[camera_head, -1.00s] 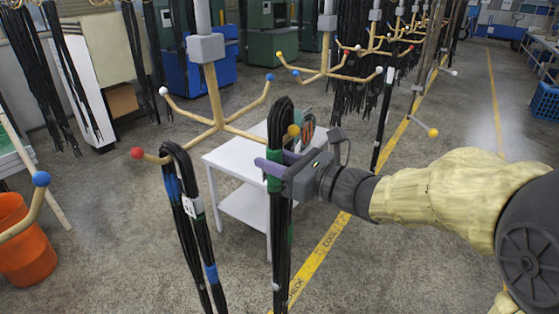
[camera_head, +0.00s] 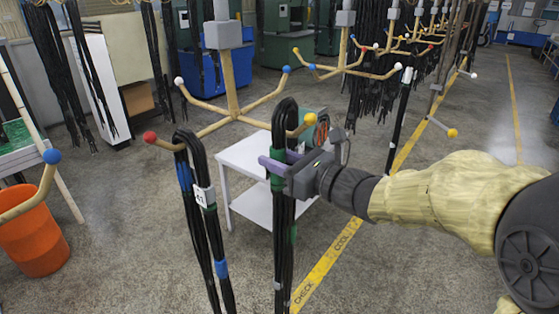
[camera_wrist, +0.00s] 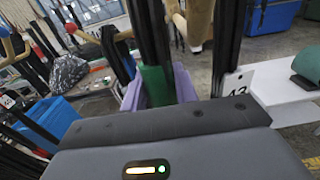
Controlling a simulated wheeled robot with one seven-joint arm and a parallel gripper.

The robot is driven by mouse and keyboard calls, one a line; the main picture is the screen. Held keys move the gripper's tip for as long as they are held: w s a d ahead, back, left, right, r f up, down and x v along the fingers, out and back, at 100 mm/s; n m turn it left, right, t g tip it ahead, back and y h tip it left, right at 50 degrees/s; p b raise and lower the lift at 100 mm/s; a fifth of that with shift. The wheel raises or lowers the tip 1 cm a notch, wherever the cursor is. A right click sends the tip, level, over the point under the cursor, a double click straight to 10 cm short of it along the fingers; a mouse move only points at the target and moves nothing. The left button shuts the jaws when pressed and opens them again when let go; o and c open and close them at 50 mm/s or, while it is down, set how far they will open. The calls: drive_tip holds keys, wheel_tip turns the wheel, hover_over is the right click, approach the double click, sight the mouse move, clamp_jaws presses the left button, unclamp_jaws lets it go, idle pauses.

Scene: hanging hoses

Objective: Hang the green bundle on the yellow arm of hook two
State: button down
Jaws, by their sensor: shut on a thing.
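The green bundle (camera_head: 278,182), black hoses looped at the top with green bands, hangs upright in my gripper (camera_head: 280,164). The purple fingers are shut on it at the upper green band, which also shows in the wrist view (camera_wrist: 157,86). The nearest hook (camera_head: 232,85) has a yellow-tipped arm (camera_head: 310,119) pointing right. In the head view the bundle's upper part crosses this arm, with the yellow ball just right of it and the loop top above arm height. I cannot tell whether the loop is around the arm or in front of it. No hook number is readable.
A blue-banded bundle (camera_head: 200,205) hangs on the same hook's red-tipped arm (camera_head: 150,137), close on the left. A white table (camera_head: 242,155) stands behind. More hooks recede to the back right. An orange bin (camera_head: 35,235) is at the left.

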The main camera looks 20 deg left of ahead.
drive_tip(key=shift+w+a+f+b, duration=0.15)
drive_tip(key=shift+a+f+b, duration=0.25)
drive_tip(key=shift+f+b, duration=0.4)
drive_tip(key=shift+w+a+f+b, duration=0.1)
drive_tip(key=shift+a+f+b, duration=0.1)
drive_tip(key=shift+f+b, duration=0.85)
drive_tip(key=shift+r, duration=0.1)
drive_tip(key=c, duration=1)
unclamp_jaws()
drive_tip(key=shift+f, duration=0.25)
drive_tip(key=b+v, duration=0.5)
drive_tip(key=v, duration=1.2)
drive_tip(key=shift+d+r, duration=0.15)
